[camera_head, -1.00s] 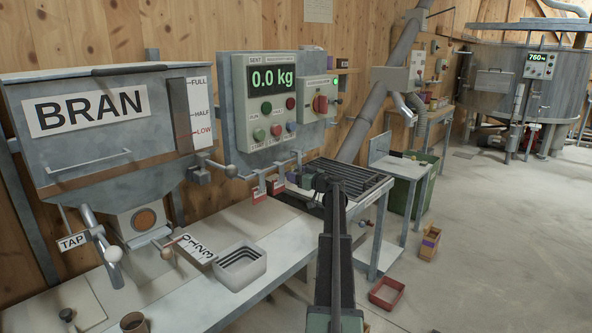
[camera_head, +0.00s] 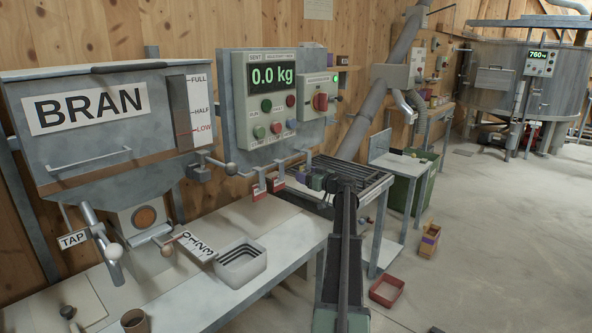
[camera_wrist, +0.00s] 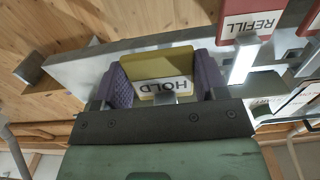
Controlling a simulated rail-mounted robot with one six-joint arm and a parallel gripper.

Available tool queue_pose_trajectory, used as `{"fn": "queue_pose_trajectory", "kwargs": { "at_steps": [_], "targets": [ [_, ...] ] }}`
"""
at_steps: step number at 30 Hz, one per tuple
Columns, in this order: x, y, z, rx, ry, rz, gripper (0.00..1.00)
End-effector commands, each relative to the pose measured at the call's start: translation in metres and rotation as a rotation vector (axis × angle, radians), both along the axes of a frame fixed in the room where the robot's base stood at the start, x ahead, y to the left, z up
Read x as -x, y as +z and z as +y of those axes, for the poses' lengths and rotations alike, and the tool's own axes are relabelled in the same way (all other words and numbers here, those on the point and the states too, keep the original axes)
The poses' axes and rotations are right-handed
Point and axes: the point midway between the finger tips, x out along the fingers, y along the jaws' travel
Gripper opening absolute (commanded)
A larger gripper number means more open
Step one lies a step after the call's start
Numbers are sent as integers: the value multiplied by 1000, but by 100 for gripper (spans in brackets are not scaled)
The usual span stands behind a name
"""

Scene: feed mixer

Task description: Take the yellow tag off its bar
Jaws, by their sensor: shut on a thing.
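The yellow tag (camera_wrist: 158,66), lettered HOLD and upside down in the wrist view, sits between the two purple finger pads of my gripper (camera_wrist: 165,88). The gripper is shut on the tag. A pale grey bar (camera_wrist: 75,72) runs behind the tag and pads. I cannot tell whether the tag still touches its bar or hook. In the head view my gripper (camera_head: 318,182) is beside the bar's right end, below the control box, and the tag is too small to make out clearly.
A red REFILL tag (camera_wrist: 250,22) hangs close beside my gripper, near a bright metal hook (camera_wrist: 244,62). In the head view, red-and-white tags (camera_head: 258,190) hang left of the gripper. A slatted grate (camera_head: 358,178) lies below and behind. Open floor is at the right.

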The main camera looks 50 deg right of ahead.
Motion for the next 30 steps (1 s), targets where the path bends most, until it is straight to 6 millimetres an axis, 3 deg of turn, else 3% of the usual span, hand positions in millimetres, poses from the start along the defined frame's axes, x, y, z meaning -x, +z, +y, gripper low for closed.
{"fn": "queue_pose_trajectory", "kwargs": {
  "at_steps": [8,24,30],
  "targets": [
    [6,0,0,0,0,0,47],
    [59,0,2,0,-1,0,47],
    [63,0,2,0,1,0,47]
  ]
}}
